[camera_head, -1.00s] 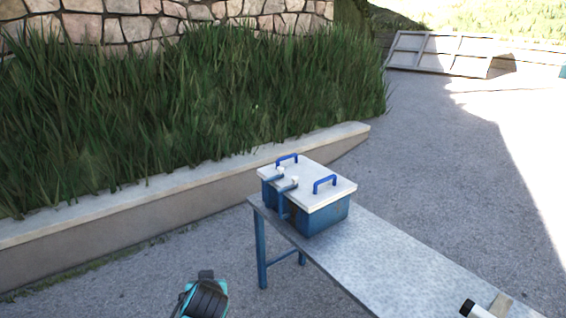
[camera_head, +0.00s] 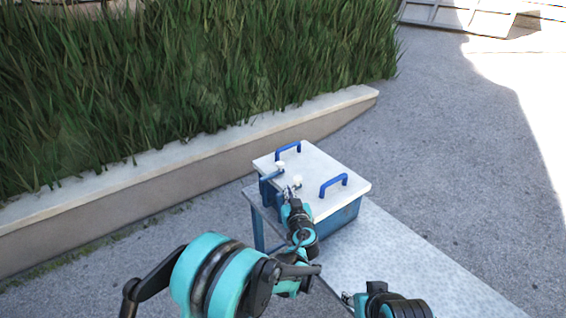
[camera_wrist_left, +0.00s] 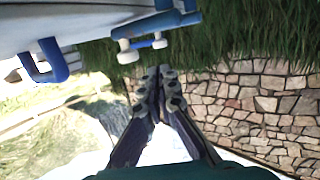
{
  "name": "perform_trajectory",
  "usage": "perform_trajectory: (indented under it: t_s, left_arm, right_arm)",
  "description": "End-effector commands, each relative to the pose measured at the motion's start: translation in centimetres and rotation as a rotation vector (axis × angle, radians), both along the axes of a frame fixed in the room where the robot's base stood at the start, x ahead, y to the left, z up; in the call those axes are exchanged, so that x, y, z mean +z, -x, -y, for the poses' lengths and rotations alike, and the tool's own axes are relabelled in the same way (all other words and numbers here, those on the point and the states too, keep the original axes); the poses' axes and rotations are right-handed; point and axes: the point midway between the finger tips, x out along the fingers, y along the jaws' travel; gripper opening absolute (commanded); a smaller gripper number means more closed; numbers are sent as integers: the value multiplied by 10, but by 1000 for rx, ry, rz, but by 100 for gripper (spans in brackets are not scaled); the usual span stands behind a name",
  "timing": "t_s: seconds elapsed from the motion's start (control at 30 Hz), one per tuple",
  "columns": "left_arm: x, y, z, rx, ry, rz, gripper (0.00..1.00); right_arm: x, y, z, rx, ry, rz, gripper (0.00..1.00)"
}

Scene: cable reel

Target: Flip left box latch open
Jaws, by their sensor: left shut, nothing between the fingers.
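A blue box (camera_head: 345,219) with a white lid (camera_head: 325,165) stands on a grey table. Two blue latches with white knobs sit on its left side. The left latch (camera_head: 271,179) shows clearly; the right latch (camera_head: 297,181) is partly hidden by my left gripper (camera_head: 292,192). That gripper is shut and empty, its tips close to the right latch. In the left wrist view, the closed fingertips (camera_wrist_left: 160,74) are just below blue latch parts with white knobs (camera_wrist_left: 127,52); contact cannot be told. My right gripper (camera_head: 348,298) is low near the bottom edge; its jaws are unclear.
Two blue handles stand on the lid, the nearer (camera_head: 333,184) to the right of my left gripper. The table (camera_head: 405,255) is bare to the right of the box. A low wall (camera_head: 190,152) with tall grass runs behind it.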

Motion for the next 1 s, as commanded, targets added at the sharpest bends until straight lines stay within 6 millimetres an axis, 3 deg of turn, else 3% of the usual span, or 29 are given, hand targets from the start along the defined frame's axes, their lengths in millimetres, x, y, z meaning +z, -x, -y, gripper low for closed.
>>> perform_trajectory:
  t_s: [0.47,0.67,1.0]
  left_arm:
    - [-2,-6,0,0,1,3,0]
    - [-8,-36,-5,1,0,3,0]
    - [-18,-106,-16,0,1,3,0]
  right_arm:
    - [-2,0,0,0,0,0,40]
    - [-10,0,0,0,0,0,40]
    - [-29,0,0,0,0,0,40]
